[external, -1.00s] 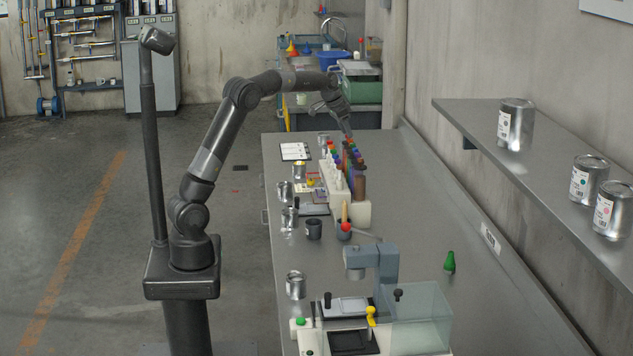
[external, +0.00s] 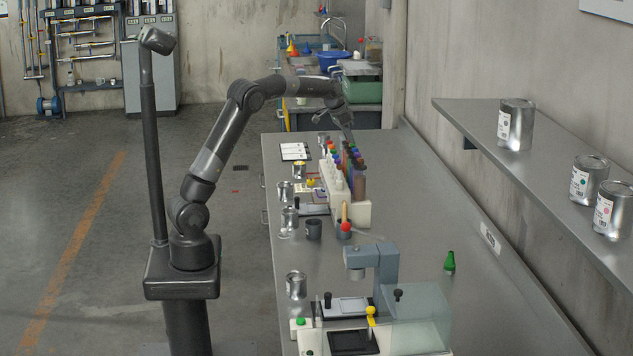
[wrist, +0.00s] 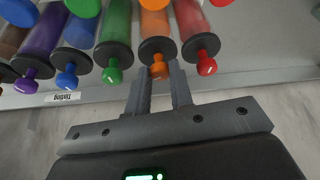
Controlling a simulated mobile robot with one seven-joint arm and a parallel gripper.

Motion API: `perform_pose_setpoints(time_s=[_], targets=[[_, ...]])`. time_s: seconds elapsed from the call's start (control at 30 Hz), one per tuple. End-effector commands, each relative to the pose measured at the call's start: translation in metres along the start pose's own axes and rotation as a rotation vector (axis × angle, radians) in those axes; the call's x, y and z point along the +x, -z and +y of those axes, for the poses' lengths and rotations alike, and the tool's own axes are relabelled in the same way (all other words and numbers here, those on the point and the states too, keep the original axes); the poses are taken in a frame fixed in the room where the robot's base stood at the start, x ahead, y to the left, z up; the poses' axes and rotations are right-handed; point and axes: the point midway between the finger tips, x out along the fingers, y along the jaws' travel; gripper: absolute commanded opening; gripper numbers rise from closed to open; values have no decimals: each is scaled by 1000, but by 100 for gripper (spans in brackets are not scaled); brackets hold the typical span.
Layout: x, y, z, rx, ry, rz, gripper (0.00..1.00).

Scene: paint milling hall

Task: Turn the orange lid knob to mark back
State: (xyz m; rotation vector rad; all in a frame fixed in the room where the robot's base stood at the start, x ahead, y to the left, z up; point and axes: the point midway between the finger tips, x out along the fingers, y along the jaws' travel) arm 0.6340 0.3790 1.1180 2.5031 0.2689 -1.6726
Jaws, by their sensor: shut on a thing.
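The orange lid knob (wrist: 160,69) shows in the wrist view, at the near end of an orange canister (wrist: 156,24) with a dark collar. My gripper (wrist: 160,74) has its two fingers on either side of this knob, shut on it. The fingertips partly hide the knob's sides. I cannot make out the mark back on the collar. In the external view my gripper (external: 350,135) is at the far end of the bottle rack, and the knob is too small to tell there.
The green knob (wrist: 112,75) and red knob (wrist: 206,66) sit close on both sides, with blue (wrist: 67,80) and purple (wrist: 25,84) farther left. A label (wrist: 62,98) reads "Tinting".

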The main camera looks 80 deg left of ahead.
Motion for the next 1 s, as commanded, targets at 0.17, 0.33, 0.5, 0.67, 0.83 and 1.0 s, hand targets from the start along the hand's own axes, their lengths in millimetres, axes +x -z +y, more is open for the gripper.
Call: perform_pose_setpoints(time_s=[0.17,0.33,0.5,0.67,0.83,1.0], targets=[[0,0,0,-1,1,0,0],[0,0,0,-13,7,0,0],[0,0,0,-67,29,1,0],[0,0,2,-162,68,-1,0],[0,1,3,-300,127,1,0],[0,1,5,-447,189,0,0]])
